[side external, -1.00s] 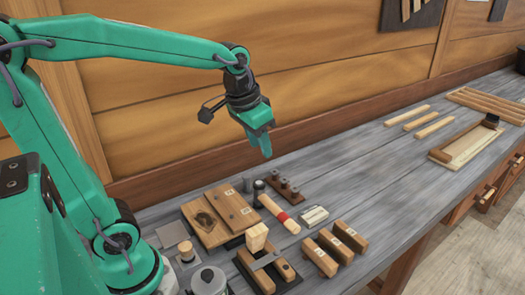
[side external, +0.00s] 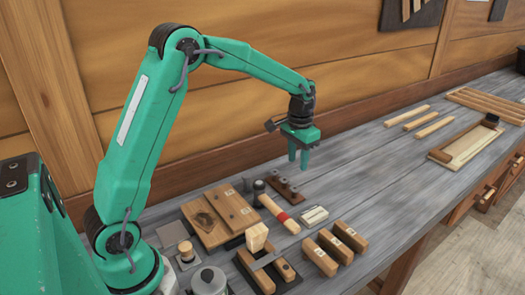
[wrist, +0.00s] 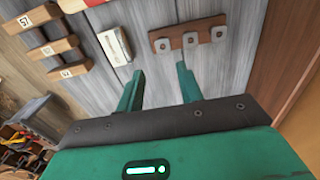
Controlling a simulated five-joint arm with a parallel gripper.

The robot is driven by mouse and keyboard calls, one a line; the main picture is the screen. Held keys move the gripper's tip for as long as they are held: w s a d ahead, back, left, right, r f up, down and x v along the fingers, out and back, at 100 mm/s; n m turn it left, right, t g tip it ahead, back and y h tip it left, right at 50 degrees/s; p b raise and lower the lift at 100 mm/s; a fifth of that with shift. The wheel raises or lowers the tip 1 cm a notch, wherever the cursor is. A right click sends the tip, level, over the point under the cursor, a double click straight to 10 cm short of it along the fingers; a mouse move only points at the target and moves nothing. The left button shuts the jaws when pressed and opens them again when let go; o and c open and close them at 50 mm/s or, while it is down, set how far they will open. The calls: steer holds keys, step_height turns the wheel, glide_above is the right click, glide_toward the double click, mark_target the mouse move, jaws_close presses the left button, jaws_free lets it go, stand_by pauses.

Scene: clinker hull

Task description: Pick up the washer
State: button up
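My gripper (side external: 298,161) hangs above the bench, over and behind the strip. In the wrist view my gripper (wrist: 160,70) has its two fingers apart with nothing between them. The strip is beyond the fingertips, to the right of their midline.
A small pale-topped block (side external: 314,215) lies right of the strip, and numbered wooden blocks (side external: 335,246) stand nearer the front.

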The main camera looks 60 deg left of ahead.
mark_target(296, 188)
steer(key=shift+w+a+f, duration=0.2)
steer(key=shift+w+f, duration=0.3)
steer(key=shift+f, duration=0.3)
steer(key=shift+f, duration=0.1)
steer(key=shift+f, duration=1.2)
steer(key=shift+f, duration=0.1)
steer(key=shift+s+a+f, duration=0.1)
steer(key=shift+s+f, duration=0.05)
steer(key=shift+f, duration=2.35)
steer(key=shift+f, duration=0.25)
steer(key=shift+c, duration=0.5)
steer(key=c, duration=0.6)
